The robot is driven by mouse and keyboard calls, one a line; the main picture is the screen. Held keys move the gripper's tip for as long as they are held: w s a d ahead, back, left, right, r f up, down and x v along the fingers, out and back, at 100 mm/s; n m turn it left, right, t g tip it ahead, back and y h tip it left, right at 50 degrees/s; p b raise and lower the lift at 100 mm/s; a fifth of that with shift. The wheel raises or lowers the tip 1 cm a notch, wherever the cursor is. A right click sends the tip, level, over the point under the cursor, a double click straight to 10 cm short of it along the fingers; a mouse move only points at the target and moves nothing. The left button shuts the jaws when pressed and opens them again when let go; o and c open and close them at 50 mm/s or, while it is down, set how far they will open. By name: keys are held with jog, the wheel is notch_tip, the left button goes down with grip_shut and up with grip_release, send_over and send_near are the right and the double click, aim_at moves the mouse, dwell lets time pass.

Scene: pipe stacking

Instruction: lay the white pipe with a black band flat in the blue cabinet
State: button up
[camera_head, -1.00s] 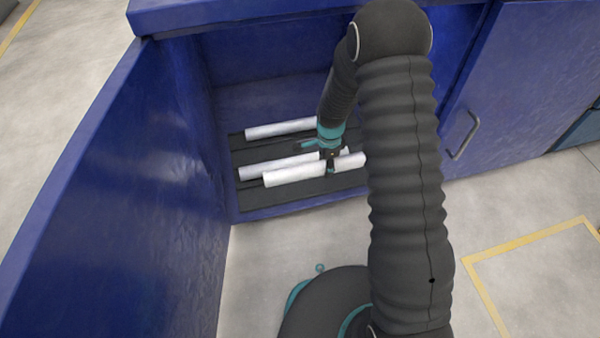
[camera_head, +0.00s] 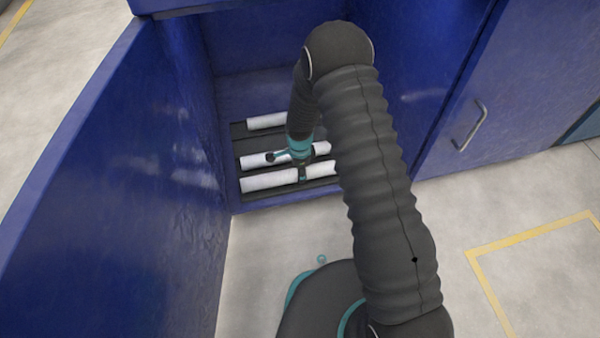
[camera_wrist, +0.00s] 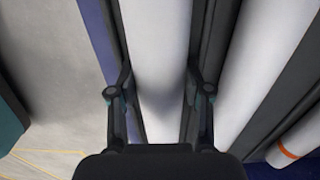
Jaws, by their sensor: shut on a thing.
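My gripper (camera_head: 302,174) is inside the open blue cabinet (camera_head: 262,213), low over its dark slotted floor. It is shut on the front white pipe (camera_head: 268,182), which lies level at the front of the floor. In the wrist view my gripper (camera_wrist: 158,82) has one finger on each side of this white pipe (camera_wrist: 160,40). The pipe lies lengthwise between dark strips, close to the cabinet's blue front edge. No black band shows on its visible part; the stretch under my gripper is hidden. Whether it rests fully on the floor, I cannot tell.
A second white pipe (camera_head: 252,161) lies parallel just behind, and a third (camera_head: 267,121) lies at the back. An orange-banded pipe end (camera_wrist: 291,148) shows at the wrist view's right. The open cabinet door (camera_head: 120,180) stands at left; a closed door with a handle (camera_head: 470,125) is at right.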

jog(key=shift+f, duration=0.15)
jog(key=o, duration=1.3)
jog(key=shift+o, duration=0.2)
